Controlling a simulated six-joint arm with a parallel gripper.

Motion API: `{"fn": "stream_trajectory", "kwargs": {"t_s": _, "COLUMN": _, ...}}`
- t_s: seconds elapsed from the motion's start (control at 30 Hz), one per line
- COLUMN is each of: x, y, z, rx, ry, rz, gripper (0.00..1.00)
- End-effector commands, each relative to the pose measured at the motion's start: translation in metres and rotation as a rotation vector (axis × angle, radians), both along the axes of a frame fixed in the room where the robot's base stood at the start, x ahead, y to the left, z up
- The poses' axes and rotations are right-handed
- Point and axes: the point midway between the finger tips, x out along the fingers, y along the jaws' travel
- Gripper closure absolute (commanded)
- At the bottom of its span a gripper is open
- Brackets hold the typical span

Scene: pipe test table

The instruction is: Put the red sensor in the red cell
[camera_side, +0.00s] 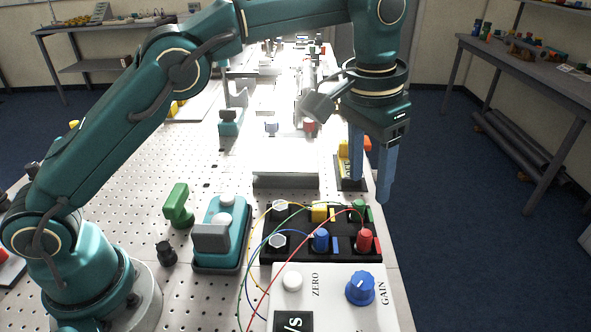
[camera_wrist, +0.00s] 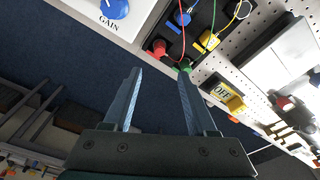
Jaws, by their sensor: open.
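The red sensor (camera_side: 365,240), with a red wire, stands upright in the front right cell of the black block (camera_side: 300,258), beside a red mark (camera_side: 378,244). It also shows in the wrist view (camera_wrist: 159,47). Whether it is fully seated cannot be told. Blue (camera_side: 320,240), yellow (camera_side: 319,212) and green (camera_side: 360,211) sensors stand in cells beside marks of their own colours. My gripper (camera_side: 370,190) is open and empty, above and behind the block's right end. In the wrist view the red and green sensors lie beyond the open fingertips (camera_wrist: 160,75).
A white panel with a blue GAIN knob (camera_side: 360,288) stands in front of the block. A yellow OFF switch (camera_wrist: 228,97) is close behind it. A teal device (camera_side: 221,235) and a green handle (camera_side: 178,205) are to the left. The table's right edge is close to my gripper.

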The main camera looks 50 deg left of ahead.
Motion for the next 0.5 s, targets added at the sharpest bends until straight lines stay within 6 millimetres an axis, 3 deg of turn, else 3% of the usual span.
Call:
{"fn": "stream_trajectory", "kwargs": {"t_s": 0.27, "x": -0.023, "y": 0.038, "z": 0.042, "rx": -0.024, "ry": -0.074, "rz": 0.055, "gripper": 0.43}}
{"fn": "stream_trajectory", "kwargs": {"t_s": 0.5, "x": -0.072, "y": 0.081, "z": 0.064, "rx": -0.044, "ry": -0.169, "rz": 0.122, "gripper": 0.43}}
